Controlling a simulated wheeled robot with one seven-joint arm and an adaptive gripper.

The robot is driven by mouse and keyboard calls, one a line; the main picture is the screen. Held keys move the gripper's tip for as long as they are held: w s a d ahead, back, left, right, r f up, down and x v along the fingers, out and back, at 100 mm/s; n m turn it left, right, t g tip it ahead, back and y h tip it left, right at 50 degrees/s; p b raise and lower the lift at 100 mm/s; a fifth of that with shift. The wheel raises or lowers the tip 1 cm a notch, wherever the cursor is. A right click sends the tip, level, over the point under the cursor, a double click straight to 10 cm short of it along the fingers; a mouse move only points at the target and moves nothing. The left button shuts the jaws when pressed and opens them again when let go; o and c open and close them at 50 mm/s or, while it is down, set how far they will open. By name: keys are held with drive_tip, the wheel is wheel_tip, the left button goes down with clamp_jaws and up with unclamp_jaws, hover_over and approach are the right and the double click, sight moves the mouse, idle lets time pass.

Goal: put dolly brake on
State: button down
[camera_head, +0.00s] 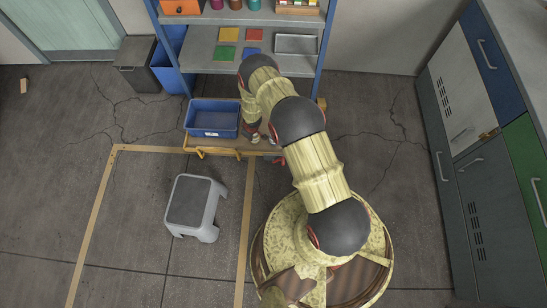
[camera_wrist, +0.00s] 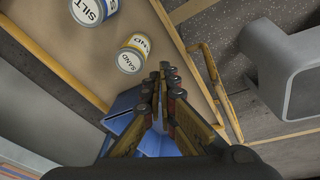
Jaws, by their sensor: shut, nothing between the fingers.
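The dolly is a low tan platform (camera_head: 246,146) with a yellow tubular bar (camera_head: 218,153) along its front edge. Its deck (camera_wrist: 197,45) and the bar (camera_wrist: 222,92) also show in the wrist view. A small red part (camera_head: 279,160) shows at the dolly's front right; I cannot tell whether it is the brake. My gripper (camera_wrist: 163,72) is shut and empty, over the deck near the front bar. No brake is clearly visible in the wrist view.
A blue bin (camera_head: 212,118) stands on the dolly's left, with a SAND can (camera_wrist: 133,54) and a SILT can (camera_wrist: 90,8) also on the deck. A grey step stool (camera_head: 196,205) stands in front. A shelf rack (camera_head: 270,50) rises behind; cabinets (camera_head: 480,150) line the right.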

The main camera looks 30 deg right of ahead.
drive_tip(key=s+d+n+g+h, duration=0.1)
drive_tip(key=s+d+n+g, duration=0.15)
drive_tip(key=s, duration=0.25)
drive_tip(key=s+d+n+g+h, duration=0.1)
drive_tip(key=s+n+g, duration=0.15)
drive_tip(key=s, duration=0.35)
drive_tip(key=d+b+x, duration=0.2)
drive_tip(key=b+x, duration=0.3)
drive_tip(key=x, duration=0.8)
drive_tip(key=shift+s+d+n+t, duration=0.2)
drive_tip(key=shift+d+n+t, duration=0.1)
drive_tip(key=shift+n+t, duration=0.1)
drive_tip(key=shift+s+r, duration=0.1)
drive_tip(key=shift+r, duration=0.05)
